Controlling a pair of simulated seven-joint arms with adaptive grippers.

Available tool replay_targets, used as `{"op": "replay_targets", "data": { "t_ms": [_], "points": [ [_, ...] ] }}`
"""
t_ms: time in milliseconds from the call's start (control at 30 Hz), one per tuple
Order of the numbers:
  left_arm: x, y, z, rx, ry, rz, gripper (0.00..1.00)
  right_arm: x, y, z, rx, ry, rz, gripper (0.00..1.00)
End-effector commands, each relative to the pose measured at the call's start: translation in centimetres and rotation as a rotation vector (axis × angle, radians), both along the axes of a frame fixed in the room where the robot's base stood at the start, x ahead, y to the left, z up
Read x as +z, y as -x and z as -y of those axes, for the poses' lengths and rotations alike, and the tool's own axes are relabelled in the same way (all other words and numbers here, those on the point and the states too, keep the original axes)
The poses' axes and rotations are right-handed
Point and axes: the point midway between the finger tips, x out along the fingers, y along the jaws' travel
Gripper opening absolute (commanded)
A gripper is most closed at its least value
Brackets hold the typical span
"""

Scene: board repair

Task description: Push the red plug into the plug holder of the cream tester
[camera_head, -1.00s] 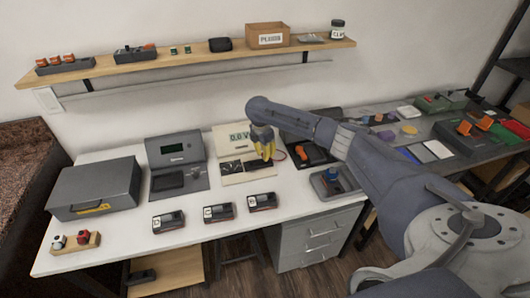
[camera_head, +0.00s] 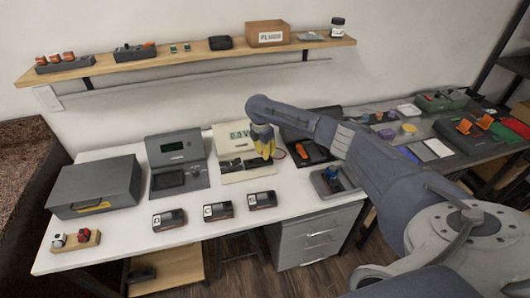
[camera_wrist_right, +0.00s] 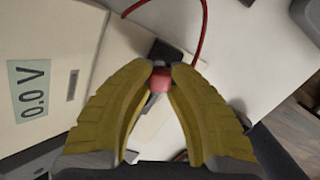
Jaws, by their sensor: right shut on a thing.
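The cream tester (camera_head: 227,142) stands at the back of the white table, with its display reading 0.0 V. It also fills the left of the right wrist view (camera_wrist_right: 52,40). My right gripper (camera_head: 267,157) is over the tester's right side, pointing down. In the right wrist view, the gripper (camera_wrist_right: 160,70) is shut on the red plug (camera_wrist_right: 160,83), held between its yellow fingertips. A dark block (camera_wrist_right: 166,53), possibly the plug holder, is just beyond the fingertips. Whether the plug touches it cannot be told. My left gripper is not in view.
A red cable (camera_wrist_right: 203,25) arcs near the fingertips. A grey tester (camera_head: 175,155) stands to the left and a dark unit (camera_head: 308,150) to the right. Several small devices (camera_head: 218,211) line the table's front. A grey box (camera_head: 95,186) sits at the left.

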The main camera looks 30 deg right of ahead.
Motion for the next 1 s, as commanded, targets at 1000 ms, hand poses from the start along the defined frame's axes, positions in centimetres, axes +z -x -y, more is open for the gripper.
{"op": "replay_targets", "data": {
  "t_ms": [1000],
  "points": [
    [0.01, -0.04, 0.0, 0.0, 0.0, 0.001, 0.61, -0.79, -0.02, -0.02, 0.0, 0.0, 0.001, 0.0]
  ]
}}
